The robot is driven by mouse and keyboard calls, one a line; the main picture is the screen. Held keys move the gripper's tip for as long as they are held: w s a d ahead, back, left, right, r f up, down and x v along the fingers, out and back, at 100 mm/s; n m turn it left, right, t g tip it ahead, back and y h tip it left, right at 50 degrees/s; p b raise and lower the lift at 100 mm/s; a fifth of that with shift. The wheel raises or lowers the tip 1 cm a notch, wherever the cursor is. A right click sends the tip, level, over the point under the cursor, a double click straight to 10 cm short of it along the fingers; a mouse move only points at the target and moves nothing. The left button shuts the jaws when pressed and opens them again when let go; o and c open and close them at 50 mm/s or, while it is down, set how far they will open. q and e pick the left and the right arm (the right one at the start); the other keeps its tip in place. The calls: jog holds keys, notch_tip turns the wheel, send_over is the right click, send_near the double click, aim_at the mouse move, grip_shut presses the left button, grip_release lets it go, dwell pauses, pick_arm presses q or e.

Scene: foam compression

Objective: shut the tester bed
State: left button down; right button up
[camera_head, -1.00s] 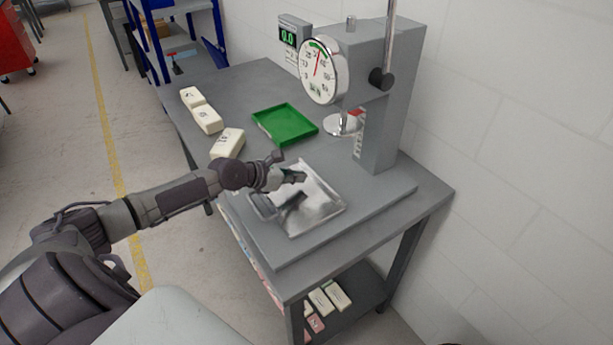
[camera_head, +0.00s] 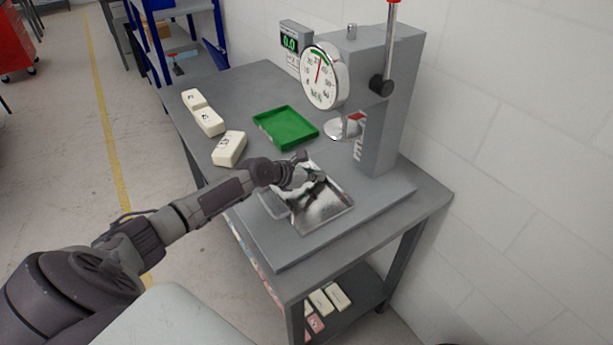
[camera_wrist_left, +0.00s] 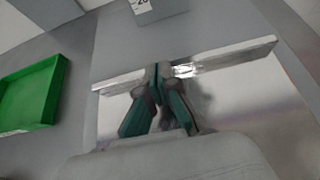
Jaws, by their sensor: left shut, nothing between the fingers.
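The tester bed (camera_head: 322,212) is a shiny metal tray with a low raised rim. My arm hides part of the bed's left side. My right gripper is not in view.
The tester column (camera_head: 385,120) with a dial (camera_head: 318,78) stands at the back right. A green tray (camera_head: 285,127) and several white foam blocks (camera_head: 229,149) lie on the table's left part. A digital readout (camera_head: 290,40) stands behind. More blocks are on the shelf below.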

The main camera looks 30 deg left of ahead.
pick_arm(q)
jog(key=w+d, duration=0.1)
jog(key=w, duration=0.2)
jog(key=w+d, duration=0.2)
jog(key=w, duration=0.1)
jog(key=w+d, duration=0.1)
jog(key=w, duration=0.3)
jog(key=shift+d+f, duration=0.1)
jog(key=shift+d, duration=0.1)
jog(key=shift+w+d+b, duration=0.1)
jog(key=shift+w+b, duration=0.2)
jog(key=shift+w, duration=0.15)
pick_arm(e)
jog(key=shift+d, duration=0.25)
pick_arm(q)
jog(key=shift+s, duration=0.1)
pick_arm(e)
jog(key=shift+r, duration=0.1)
